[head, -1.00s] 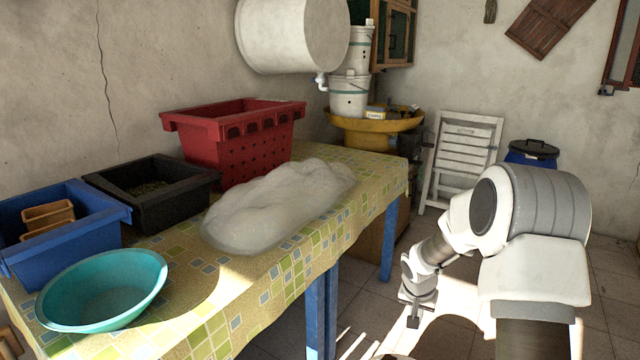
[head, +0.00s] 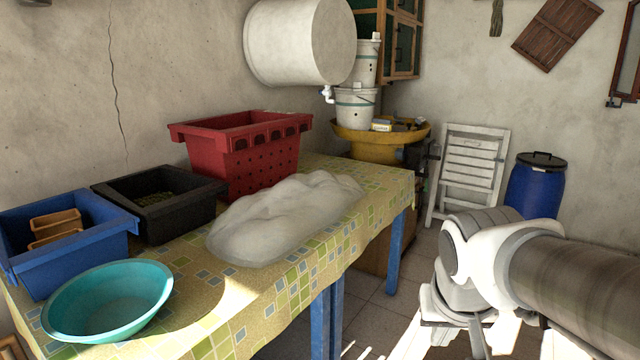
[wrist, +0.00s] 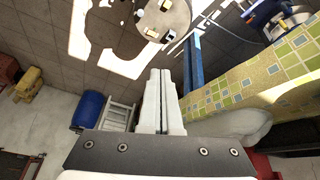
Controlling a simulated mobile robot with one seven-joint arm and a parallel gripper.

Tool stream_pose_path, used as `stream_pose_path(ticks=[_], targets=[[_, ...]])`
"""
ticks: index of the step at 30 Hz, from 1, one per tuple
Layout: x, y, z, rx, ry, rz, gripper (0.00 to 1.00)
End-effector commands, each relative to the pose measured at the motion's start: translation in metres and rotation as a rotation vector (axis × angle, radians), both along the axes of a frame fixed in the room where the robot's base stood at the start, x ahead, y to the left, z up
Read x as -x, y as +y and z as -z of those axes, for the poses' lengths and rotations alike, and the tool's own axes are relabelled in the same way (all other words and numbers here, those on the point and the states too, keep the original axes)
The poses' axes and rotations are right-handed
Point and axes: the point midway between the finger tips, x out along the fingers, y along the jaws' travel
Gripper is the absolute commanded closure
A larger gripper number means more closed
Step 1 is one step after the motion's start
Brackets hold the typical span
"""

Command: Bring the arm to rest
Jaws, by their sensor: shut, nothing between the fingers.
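My gripper (wrist: 160,74) shows in the wrist view with its two pale fingers side by side, shut and empty. In the head view my arm reaches in from the right edge, low and to the right of the table (head: 262,300). Its fingers cannot be made out clearly there. The arm is apart from the table and touches nothing that I can see. The table edge and a blue leg also show at the right of the wrist view.
On the table stand a blue crate (head: 120,222), a black crate (head: 160,222), a red crate (head: 240,165), a teal bowl (head: 105,300) and a whitish translucent heap (head: 285,220). A folded white chair (head: 470,165) and a blue barrel (head: 535,190) stand behind my arm. Floor shows between.

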Motion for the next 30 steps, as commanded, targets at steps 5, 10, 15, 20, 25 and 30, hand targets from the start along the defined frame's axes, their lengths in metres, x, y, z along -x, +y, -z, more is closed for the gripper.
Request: stream_pose_path(ticks=[5,10,15,20,25,30], targets=[[0.046,0.015,-0.007,-0.026,-0.029,-0.079,1.00],[0.081,0.027,-0.006,-0.053,-0.050,-0.150,1.00],[0.087,0.030,-0.041,-0.058,-0.049,-0.168,1.00],[0.087,0.030,-0.078,-0.058,-0.049,-0.167,1.00],[0.087,0.030,-0.123,-0.058,-0.050,-0.166,1.00],[0.087,0.030,-0.165,-0.058,-0.050,-0.166,1.00]])
